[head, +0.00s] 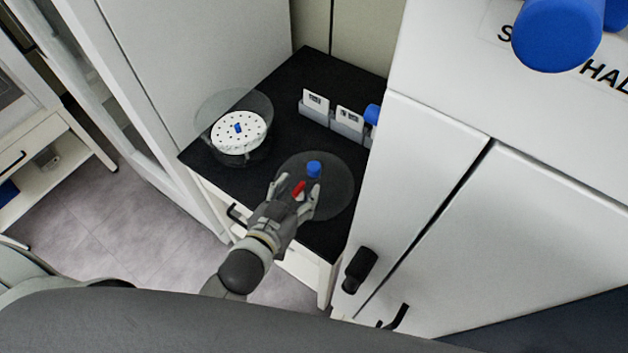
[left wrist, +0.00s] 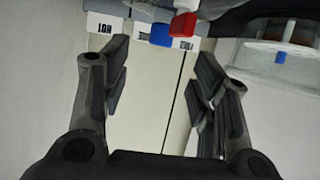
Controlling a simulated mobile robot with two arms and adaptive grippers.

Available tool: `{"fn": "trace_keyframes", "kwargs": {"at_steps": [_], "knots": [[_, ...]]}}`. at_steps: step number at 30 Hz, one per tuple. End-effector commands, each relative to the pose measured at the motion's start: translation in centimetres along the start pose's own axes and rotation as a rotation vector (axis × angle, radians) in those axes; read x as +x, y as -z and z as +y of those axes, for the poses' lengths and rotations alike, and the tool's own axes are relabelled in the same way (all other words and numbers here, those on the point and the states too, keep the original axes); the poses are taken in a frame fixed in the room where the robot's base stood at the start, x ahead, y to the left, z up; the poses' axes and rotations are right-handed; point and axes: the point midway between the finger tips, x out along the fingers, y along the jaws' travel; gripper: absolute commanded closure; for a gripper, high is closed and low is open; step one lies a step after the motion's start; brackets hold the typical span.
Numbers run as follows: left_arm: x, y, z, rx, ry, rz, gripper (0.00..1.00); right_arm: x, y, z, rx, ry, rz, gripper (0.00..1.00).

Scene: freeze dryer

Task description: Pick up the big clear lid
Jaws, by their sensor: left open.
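The big clear lid (head: 338,188) is a dark-looking transparent disc at the right front of the black table top, with a blue knob (head: 314,168). A small red piece (head: 299,189) shows near the knob. My left gripper (head: 297,184) is open over the near side of the lid, its fingers on either side of the red piece. In the left wrist view the open fingers (left wrist: 158,75) have nothing between them; a blue piece (left wrist: 161,36) and a red piece (left wrist: 184,24) show beyond the tips. I cannot tell whether the fingers touch the lid. My right gripper is not in view.
A clear round vessel (head: 205,118) with a white perforated disc (head: 238,133) stands at the table's left. Grey holders with white labels (head: 347,117) stand at the back. A white cabinet (head: 430,140) closes off the right side. The black table (head: 285,95) is clear in the middle.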

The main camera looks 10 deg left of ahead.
Motion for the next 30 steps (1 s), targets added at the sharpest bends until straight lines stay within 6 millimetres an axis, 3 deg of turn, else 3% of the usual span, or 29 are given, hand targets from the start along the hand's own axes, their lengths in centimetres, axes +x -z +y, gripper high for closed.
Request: {"fn": "trace_keyframes", "kwargs": {"at_steps": [9, 17, 25, 30], "knots": [[4.3, 0.3, 0.1, 0.002, -0.003, 0.008, 0.45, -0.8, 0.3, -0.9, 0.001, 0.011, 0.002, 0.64], [6.0, 0.4, 0.0, 0.001, -0.002, 0.005, 0.45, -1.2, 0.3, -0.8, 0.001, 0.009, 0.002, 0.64], [9.4, 0.6, -0.1, 0.001, -0.002, 0.005, 0.45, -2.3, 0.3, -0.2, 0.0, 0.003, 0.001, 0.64], [10.5, 0.5, -0.1, 0.0, -0.003, 0.005, 0.45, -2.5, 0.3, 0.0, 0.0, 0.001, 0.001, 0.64]]}}
